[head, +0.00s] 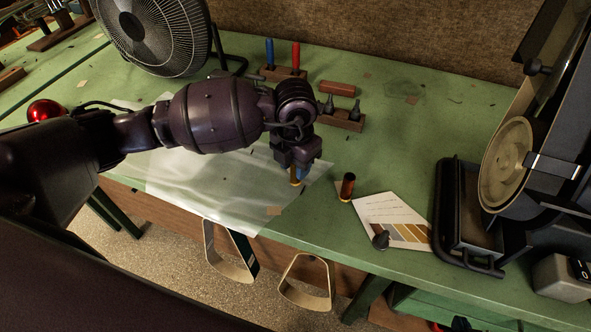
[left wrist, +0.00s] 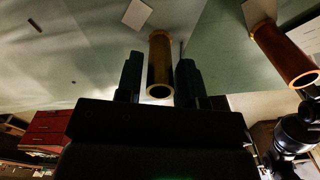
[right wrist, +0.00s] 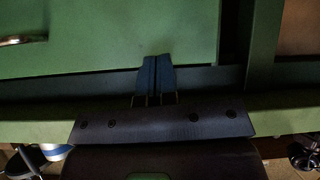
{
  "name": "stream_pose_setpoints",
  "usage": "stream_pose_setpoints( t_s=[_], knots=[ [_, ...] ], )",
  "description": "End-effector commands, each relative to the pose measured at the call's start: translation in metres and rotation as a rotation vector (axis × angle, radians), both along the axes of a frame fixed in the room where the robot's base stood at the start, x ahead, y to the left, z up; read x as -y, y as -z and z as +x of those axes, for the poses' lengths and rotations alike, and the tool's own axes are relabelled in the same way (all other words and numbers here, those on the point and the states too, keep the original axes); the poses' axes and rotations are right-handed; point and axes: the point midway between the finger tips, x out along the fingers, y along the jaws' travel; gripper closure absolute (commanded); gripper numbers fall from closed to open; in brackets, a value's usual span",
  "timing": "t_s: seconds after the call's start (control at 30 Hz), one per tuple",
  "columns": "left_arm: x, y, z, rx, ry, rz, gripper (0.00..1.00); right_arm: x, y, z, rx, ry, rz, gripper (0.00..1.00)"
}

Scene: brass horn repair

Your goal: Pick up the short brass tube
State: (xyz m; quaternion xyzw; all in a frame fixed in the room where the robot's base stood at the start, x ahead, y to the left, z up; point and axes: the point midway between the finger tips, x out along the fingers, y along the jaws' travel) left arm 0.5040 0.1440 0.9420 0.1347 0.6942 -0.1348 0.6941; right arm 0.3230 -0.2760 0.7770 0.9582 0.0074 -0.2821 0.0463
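The short brass tube (head: 296,179) stands upright at my left gripper (head: 297,163), near the front edge of the green bench. In the left wrist view the brass tube (left wrist: 160,66) lies between the two fingers of the left gripper (left wrist: 158,78), with a narrow gap showing on each side. The left gripper is open around it. Its upper part is hidden by the gripper in the head view. My right gripper (right wrist: 157,78) has its fingers together with nothing between them; it does not show in the head view.
A darker copper tube (head: 348,187) stands just right of the left gripper, beside a card with colour swatches (head: 405,232). A wooden block with a blue and a red peg (head: 282,72), another tool block (head: 342,118) and a fan (head: 155,35) stand behind. A machine (head: 505,165) is at right.

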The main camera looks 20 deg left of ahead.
Motion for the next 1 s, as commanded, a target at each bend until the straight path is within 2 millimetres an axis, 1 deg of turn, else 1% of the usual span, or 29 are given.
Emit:
stream_pose_setpoints(
  t_s=[0.03, 0.2, 0.23, 0.47, 0.57, 0.67, 0.77, 0.87, 1.0],
  knots=[
    [0.0, 0.0, 0.0, 0.0, 0.0, 0.0, 0.73, 0.0, 0.001, -0.001, -0.002, 0.0, 0.0, 1.0],
    [0.0, 0.0, 0.0, 0.0, 0.0, 0.0, 0.99, 0.001, 0.002, -0.005, -0.01, 0.003, -0.001, 1.0],
    [0.0, 0.0, 0.0, 0.0, 0.0, 0.0, 1.0, 0.001, 0.003, -0.006, -0.011, 0.004, 0.0, 1.0],
    [0.0, -0.001, 0.0, 0.001, 0.0, 0.0, 1.0, 0.001, 0.004, -0.008, -0.015, 0.005, -0.001, 1.0],
    [0.0, -0.007, 0.001, 0.003, 0.0, 0.0, 1.0, 0.001, 0.003, -0.008, -0.014, 0.005, -0.001, 1.0],
    [0.0, -0.019, 0.001, 0.004, 0.001, -0.001, 1.0, 0.001, 0.001, -0.006, -0.01, 0.004, 0.0, 1.0],
    [0.0, -0.038, 0.001, 0.005, 0.001, 0.0, 1.0, 0.001, -0.002, -0.003, -0.003, 0.002, 0.0, 1.0],
    [0.0, -0.063, 0.001, 0.006, 0.002, 0.0, 1.0, 0.0, -0.005, 0.0, 0.003, 0.001, 0.0, 1.0],
    [0.0, -0.101, 0.001, 0.007, 0.001, -0.001, 1.0, 0.0, -0.009, 0.003, 0.01, -0.001, 0.0, 1.0]
  ],
)
